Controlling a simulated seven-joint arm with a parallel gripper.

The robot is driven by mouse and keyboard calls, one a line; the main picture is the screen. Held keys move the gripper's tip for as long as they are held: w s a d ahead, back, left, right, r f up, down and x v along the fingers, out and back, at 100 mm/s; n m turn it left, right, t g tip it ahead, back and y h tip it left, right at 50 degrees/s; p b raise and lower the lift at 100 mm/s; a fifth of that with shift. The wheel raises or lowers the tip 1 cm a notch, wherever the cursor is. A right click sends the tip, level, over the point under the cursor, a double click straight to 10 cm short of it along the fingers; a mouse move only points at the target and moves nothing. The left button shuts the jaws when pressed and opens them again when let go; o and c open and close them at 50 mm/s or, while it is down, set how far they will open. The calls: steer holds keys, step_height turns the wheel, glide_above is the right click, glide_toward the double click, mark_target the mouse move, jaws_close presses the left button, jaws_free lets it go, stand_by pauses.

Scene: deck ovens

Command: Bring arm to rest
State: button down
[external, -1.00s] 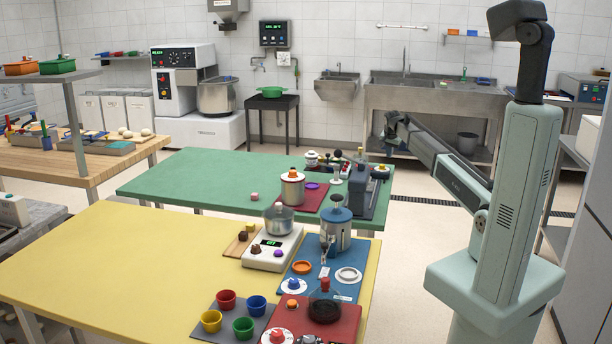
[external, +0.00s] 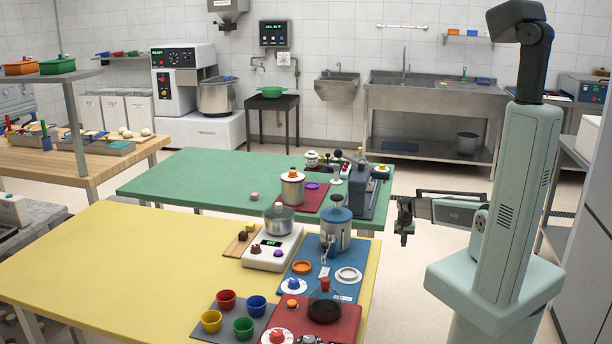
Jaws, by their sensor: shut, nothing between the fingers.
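My gripper (external: 404,238) hangs at the end of my arm (external: 450,212), pointing down in open space to the right of the tables. The arm is folded in, roughly level, close to my column. The gripper is shut and empty. It is small in this view, and it touches nothing that I can see.
The yellow table (external: 120,262) carries a white scale (external: 273,252), a blue mat (external: 338,285), a red mat (external: 340,330) and several coloured cups. The green table (external: 190,175) stands behind it. A steel sink (external: 435,90) is at the back wall. Floor between the tables and my column is clear.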

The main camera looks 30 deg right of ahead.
steer(key=s+a+f+n+g, duration=0.1)
steer(key=s+a+f, duration=0.25)
steer(key=s, duration=0.25)
steer(key=s+a+f+n+g+y, duration=0.1)
steer(key=s+a+f+n, duration=0.15)
steer(key=s+a, duration=0.35)
steer(key=s+a+f+n+g, duration=0.1)
steer(key=s+a+f+g, duration=0.2)
steer(key=s, duration=0.4)
steer(key=s+a+f+n+g, duration=0.1)
steer(key=s+a+f+n, duration=0.1)
steer(key=s, duration=0.8)
steer(key=s+a+f+n+g, duration=0.1)
steer(key=s+a, duration=0.3)
steer(key=s, duration=0.6)
steer(key=shift+a+f+n, duration=0.3)
steer(key=shift+f+n, duration=0.15)
steer(key=shift+n, duration=0.1)
steer(key=c, duration=1.8)
jaws_free()
steer(key=shift+s, duration=0.1)
steer(key=shift+c, duration=0.2)
